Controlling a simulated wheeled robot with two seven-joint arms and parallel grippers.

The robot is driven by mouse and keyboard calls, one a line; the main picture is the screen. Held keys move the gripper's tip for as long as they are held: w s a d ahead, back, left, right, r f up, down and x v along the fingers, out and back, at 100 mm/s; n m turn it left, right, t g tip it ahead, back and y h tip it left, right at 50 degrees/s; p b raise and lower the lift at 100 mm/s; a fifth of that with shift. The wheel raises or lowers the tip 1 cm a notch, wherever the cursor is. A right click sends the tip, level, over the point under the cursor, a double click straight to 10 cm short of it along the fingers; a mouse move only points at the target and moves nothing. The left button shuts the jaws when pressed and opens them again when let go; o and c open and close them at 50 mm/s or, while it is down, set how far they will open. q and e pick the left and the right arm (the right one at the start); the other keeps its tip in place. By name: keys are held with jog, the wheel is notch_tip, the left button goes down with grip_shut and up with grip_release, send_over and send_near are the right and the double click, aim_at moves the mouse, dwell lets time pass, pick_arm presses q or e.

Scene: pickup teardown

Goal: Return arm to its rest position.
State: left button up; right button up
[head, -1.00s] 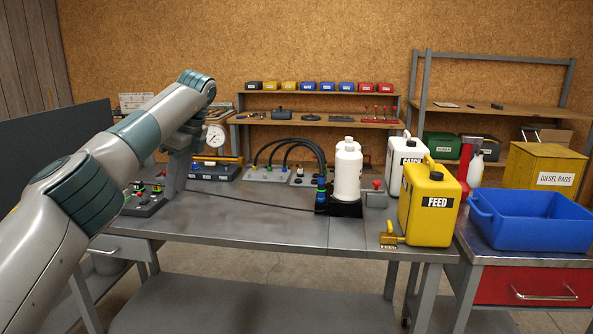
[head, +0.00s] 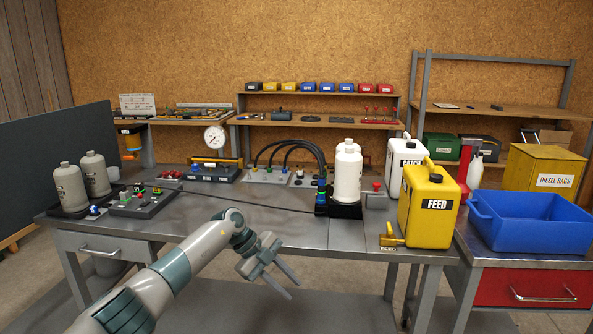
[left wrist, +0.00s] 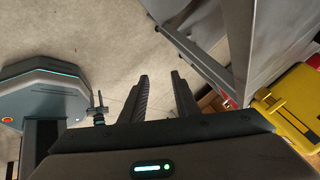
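My left arm (head: 180,270) comes in from the lower left in the head view, low in front of the workbench's front edge. My left gripper (head: 290,280) is at its end, with its two fingers apart and nothing between them. In the left wrist view the fingers (left wrist: 160,100) also show apart and empty, with bare floor beyond them.
The workbench (head: 270,225) stands close behind the left gripper. On it are a yellow FEED can (head: 428,210), a white bottle (head: 347,175) and two grey bottles at the left. A blue bin (head: 530,222) is at the right. The front middle of the bench top is clear.

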pick_arm(q)
jog(key=s+d+f+n+t+h, duration=0.5)
jog(key=s+d+f+h, duration=0.1)
jog(key=d+f+h, duration=0.3)
jog(key=s+a+f+n+t+y+p, duration=0.1)
jog(key=s+a+f+n+t+y, duration=0.45)
jog(key=f, duration=0.65)
jog(key=s+a+f+n+t+y, duration=0.2)
jog(key=s+a+f+n+y, duration=0.45)
jog(key=f, duration=0.65)
jog(key=s+a+f+n+g+y, duration=0.1)
jog(key=s+a+f, duration=0.3)
jog(key=s, duration=0.7)
jog(key=s+a+f+n+g+y, duration=0.1)
jog(key=s+a+f+n+g, duration=0.2)
jog(key=s+f, duration=0.5)
jog(key=s+a+f+n+g+y, duration=0.1)
jog(key=s+a+f+n+g, duration=0.2)
jog(key=s, duration=1.1)
jog(key=a+f, duration=0.3)
jog(key=shift+s+a+f+n+p, duration=0.2)
jog(key=shift+a+f+n+p, duration=0.05)
jog(key=shift+a+n+p, duration=0.1)
pick_arm(e)
jog(key=shift+w+a+r+t, duration=0.55)
jog(key=shift+w+a+t, duration=0.05)
jog(key=shift+w+a, duration=0.15)
